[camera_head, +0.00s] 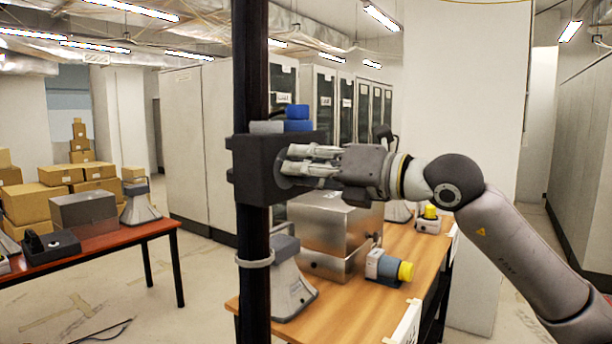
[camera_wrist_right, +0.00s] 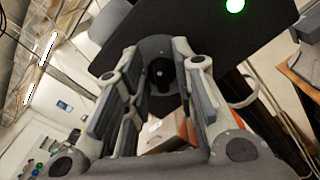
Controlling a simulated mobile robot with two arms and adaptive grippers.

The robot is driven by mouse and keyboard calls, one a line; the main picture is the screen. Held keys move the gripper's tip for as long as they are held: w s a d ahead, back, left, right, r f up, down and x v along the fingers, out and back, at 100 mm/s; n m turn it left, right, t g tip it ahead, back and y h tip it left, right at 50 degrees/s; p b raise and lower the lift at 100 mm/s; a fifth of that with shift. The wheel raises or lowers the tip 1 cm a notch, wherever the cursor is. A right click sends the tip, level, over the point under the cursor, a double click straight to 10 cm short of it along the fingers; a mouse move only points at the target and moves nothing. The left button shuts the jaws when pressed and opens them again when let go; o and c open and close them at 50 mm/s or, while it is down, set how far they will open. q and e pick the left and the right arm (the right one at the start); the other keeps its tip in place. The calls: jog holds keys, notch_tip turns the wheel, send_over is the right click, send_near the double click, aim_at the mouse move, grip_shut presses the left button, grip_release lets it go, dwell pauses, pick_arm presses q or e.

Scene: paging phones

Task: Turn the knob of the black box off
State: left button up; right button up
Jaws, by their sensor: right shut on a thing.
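The black box (camera_head: 245,165) is fixed to a dark upright pole in the head view. Its dark face also fills the top of the wrist view (camera_wrist_right: 215,28), with a lit green light (camera_wrist_right: 235,5) on it. My right gripper (camera_head: 292,167) reaches in from the right against the box's right side. In the wrist view my right gripper (camera_wrist_right: 162,85) has its fingers on both sides of the dark knob (camera_wrist_right: 164,72) and is shut on it. The knob's exact turn angle is hard to tell. My left gripper is not in view.
A wooden table (camera_head: 415,250) behind the pole holds a metal box (camera_head: 330,222) and a grey device with a yellow knob (camera_head: 388,268). A red-brown table (camera_head: 110,238) stands at left, with cardboard boxes (camera_head: 60,175) behind. Floor between the tables is mostly clear.

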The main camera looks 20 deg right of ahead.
jog(key=n+b, duration=0.2)
jog(key=n, duration=0.1)
jog(key=n+b, duration=0.2)
jog(key=n, duration=0.2)
jog(key=shift+s+a, duration=0.15)
jog(key=n+b, duration=0.1)
jog(key=n, duration=0.3)
jog(key=shift+s+a+n, duration=0.1)
jog(key=shift+a+n, duration=0.05)
jog(key=shift+n, duration=0.25)
jog(key=shift+n+b, duration=0.6)
jog(key=shift+n, duration=1.3)
jog(key=shift+a, duration=0.1)
jog(key=o, duration=0.9)
